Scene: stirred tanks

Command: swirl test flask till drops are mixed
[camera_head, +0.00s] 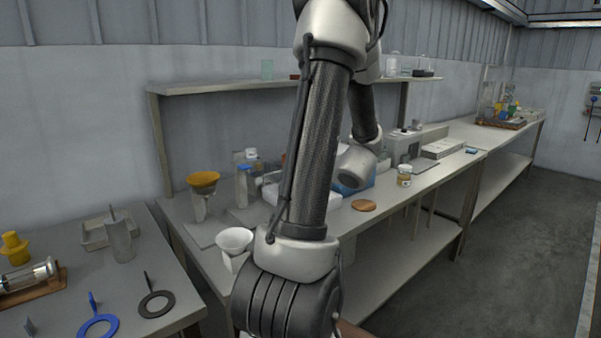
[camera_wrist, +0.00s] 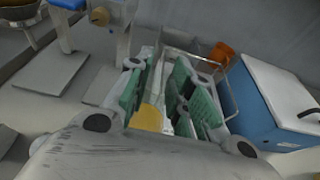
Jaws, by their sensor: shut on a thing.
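In the wrist view my gripper (camera_wrist: 166,92) has its green-padded fingers closed around a clear glass vessel, apparently the test flask, with a yellow patch (camera_wrist: 150,118) low between the pads. The fingers and the gripper body hide most of the glass, so its full shape and whether drops show in the yellow cannot be told. In the head view my arm reaches over the bench, and its links hide the gripper and the flask.
A blue box with a white lid (camera_wrist: 279,106) stands close right of my gripper, with an orange cup (camera_wrist: 222,53) behind. A stand (camera_wrist: 122,45) is at left. On the bench (camera_head: 455,172) are a cork ring (camera_head: 363,205), a small jar (camera_head: 404,176) and a white funnel (camera_head: 234,239).

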